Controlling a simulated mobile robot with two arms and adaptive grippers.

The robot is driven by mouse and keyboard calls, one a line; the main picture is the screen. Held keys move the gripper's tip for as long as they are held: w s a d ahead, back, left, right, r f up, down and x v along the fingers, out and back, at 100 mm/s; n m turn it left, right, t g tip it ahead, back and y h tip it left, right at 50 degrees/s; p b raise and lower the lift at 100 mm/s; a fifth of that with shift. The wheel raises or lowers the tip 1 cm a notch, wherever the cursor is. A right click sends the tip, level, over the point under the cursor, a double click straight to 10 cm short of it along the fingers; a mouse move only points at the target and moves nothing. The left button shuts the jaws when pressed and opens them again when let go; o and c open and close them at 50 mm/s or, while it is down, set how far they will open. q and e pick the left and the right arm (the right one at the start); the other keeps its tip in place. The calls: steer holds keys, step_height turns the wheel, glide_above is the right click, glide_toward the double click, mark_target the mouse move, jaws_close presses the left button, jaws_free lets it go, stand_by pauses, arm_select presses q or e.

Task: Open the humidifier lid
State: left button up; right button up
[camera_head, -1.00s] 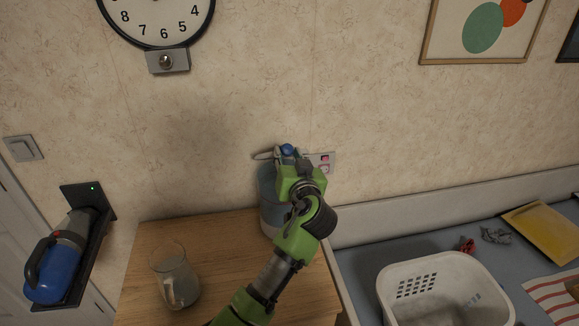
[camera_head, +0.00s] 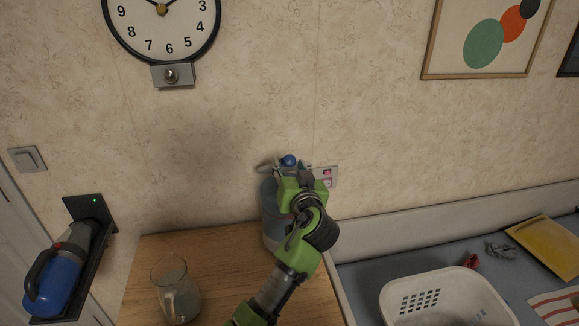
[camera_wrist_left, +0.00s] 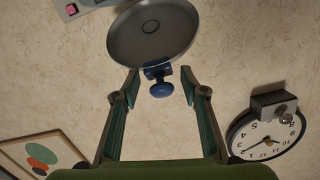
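The humidifier (camera_head: 270,215) is a translucent blue cylinder on the wooden table, close to the wall, partly hidden behind my left arm. Its grey lid (camera_head: 267,168) shows at the top as a thin, nearly edge-on shape, and a blue knob (camera_head: 289,160) is beside it. In the left wrist view the lid (camera_wrist_left: 153,35) is a round grey disc, with the blue knob (camera_wrist_left: 161,89) at its edge. My left gripper (camera_head: 292,172) is at the top of the humidifier. In the wrist view its fingers (camera_wrist_left: 160,80) are open, one each side of the knob, with gaps. My right gripper is not in view.
A glass pitcher (camera_head: 177,290) stands on the wooden table (camera_head: 225,270), left of my arm. A white basket (camera_head: 440,295) is on the right-hand surface. A blue handheld appliance (camera_head: 58,280) hangs at left.

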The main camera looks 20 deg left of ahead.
arm_select(q)
steer(key=v, duration=1.2)
steer(key=shift+w, duration=0.1)
